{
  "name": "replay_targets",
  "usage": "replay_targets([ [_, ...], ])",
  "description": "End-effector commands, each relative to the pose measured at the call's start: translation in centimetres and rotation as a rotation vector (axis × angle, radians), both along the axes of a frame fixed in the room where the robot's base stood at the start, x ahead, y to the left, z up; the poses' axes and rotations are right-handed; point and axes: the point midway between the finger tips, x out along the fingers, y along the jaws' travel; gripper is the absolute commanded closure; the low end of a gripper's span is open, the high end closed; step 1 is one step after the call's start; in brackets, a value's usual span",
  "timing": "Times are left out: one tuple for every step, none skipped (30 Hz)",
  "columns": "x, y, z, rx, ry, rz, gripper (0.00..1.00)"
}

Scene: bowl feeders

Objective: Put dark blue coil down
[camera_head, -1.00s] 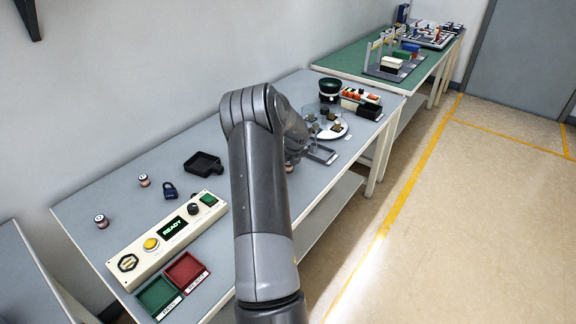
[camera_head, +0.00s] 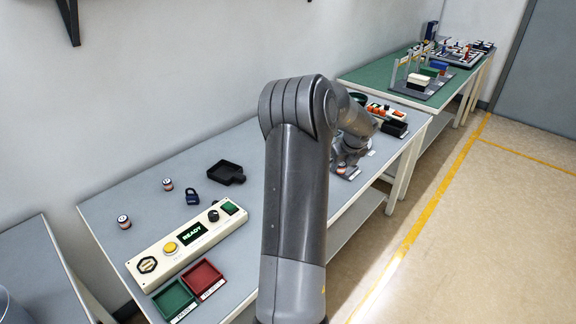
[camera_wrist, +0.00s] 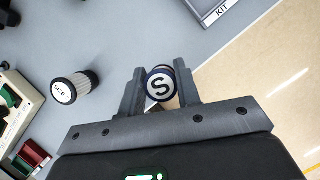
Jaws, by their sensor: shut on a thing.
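The dark blue coil (camera_wrist: 161,86) is in the wrist view, between my gripper's fingers. Its white round end has a black S and a dark blue rim, with a copper-coloured side partly showing. My gripper (camera_wrist: 161,92) is shut on it, one finger on each side. The grey table top lies below, and the tan floor shows beyond its edge. I cannot tell whether the coil touches the table. In the head view my gripper is over the right end of the table, and the coil cannot be made out there.
A ribbed cylinder with a labelled white end (camera_wrist: 64,91) lies left of my gripper. A grey piece marked KIT (camera_wrist: 212,8) is at the top. In the head view, a READY panel (camera_head: 190,240), black tray (camera_head: 226,172) and small spools (camera_head: 124,222) occupy the table's left part.

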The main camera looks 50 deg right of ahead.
Motion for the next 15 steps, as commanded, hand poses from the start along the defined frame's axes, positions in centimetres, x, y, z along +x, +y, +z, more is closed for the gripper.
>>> replay_targets([
  [0.0, 0.0, 0.1, 0.0, 0.0, 0.001, 0.93],
  [0.0, 0.1, 0.1, 0.0, 0.0, 0.002, 0.93],
  [0.3, 0.2, 0.1, 0.0, 0.0, 0.005, 0.93],
  [0.6, 0.3, 0.1, 0.0, 0.0, 0.009, 0.93],
  [1.0, 0.5, 0.2, 0.001, 0.001, 0.012, 0.93],
  [1.7, 0.8, 0.2, 0.001, 0.001, 0.02, 0.93],
  [2.4, 1.1, 0.3, 0.001, 0.001, 0.027, 0.93],
  [3.1, 1.4, 0.3, 0.002, 0.001, 0.035, 0.93],
  [4.2, 1.9, 0.4, 0.002, 0.002, 0.046, 0.93],
  [5.1, 2.4, 0.5, 0.003, 0.003, 0.056, 0.93],
  [6.1, 2.9, 0.6, 0.003, 0.003, 0.065, 0.93],
  [7.4, 3.6, 0.8, 0.003, 0.004, 0.078, 0.93],
  [8.4, 4.2, 0.9, 0.003, 0.003, 0.088, 0.93],
  [9.3, 4.8, 1.1, 0.003, 0.003, 0.098, 0.93],
  [10.6, 5.6, 1.2, 0.004, 0.004, 0.111, 0.93],
])
